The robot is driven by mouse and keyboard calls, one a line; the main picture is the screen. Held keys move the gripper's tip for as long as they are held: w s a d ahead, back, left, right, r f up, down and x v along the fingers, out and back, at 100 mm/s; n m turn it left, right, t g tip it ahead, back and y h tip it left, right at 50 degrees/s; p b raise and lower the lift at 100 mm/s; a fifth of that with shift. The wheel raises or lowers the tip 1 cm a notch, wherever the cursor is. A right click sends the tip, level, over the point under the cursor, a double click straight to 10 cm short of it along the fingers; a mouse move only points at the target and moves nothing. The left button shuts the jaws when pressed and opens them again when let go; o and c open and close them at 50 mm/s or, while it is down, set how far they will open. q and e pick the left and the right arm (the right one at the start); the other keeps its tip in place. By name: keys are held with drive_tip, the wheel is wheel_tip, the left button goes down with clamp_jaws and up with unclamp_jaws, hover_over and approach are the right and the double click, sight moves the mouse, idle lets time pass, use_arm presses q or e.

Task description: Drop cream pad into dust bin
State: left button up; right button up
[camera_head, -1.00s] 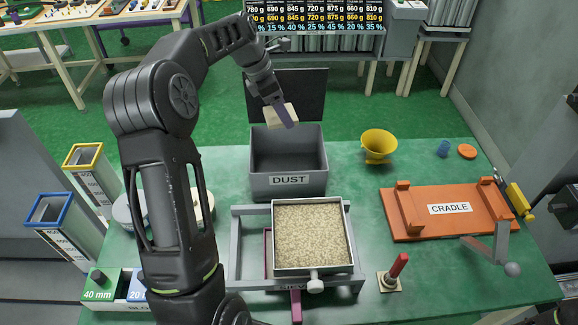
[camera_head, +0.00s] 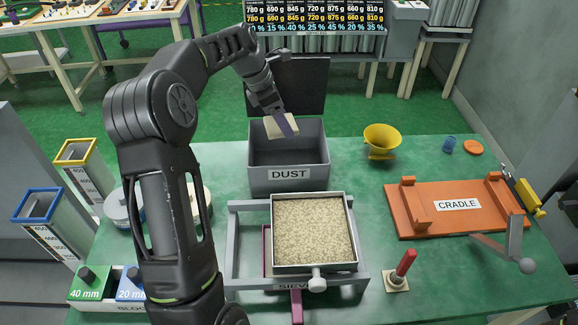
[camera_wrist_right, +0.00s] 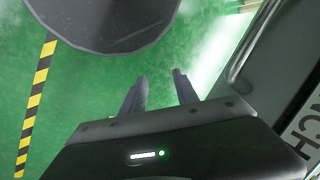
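The cream pad (camera_head: 279,127) is held in my left gripper (camera_head: 287,124), which reaches in from the left. One purple finger shows in front of the pad; the other is hidden. The pad is tilted and sits over the mouth of the grey dust bin (camera_head: 289,174), near its back rim. The bin is open, with its dark lid raised behind it. My right gripper (camera_wrist_right: 160,88) shows in the right wrist view with its two fingers apart and nothing between them, over green floor.
A sieve tray (camera_head: 313,234) full of grains stands in front of the bin. A yellow funnel (camera_head: 381,141) is right of the bin. An orange cradle (camera_head: 457,207) and a red-handled tool (camera_head: 404,264) are farther right. Table space between funnel and cradle is clear.

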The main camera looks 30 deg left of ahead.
use_arm(q)
drive_tip(key=o, duration=1.4)
drive_tip(key=shift+r, duration=0.1)
drive_tip(key=v, duration=0.7)
drive_tip(key=shift+s+a+r, duration=0.15)
drive_tip(key=shift+r, duration=0.15)
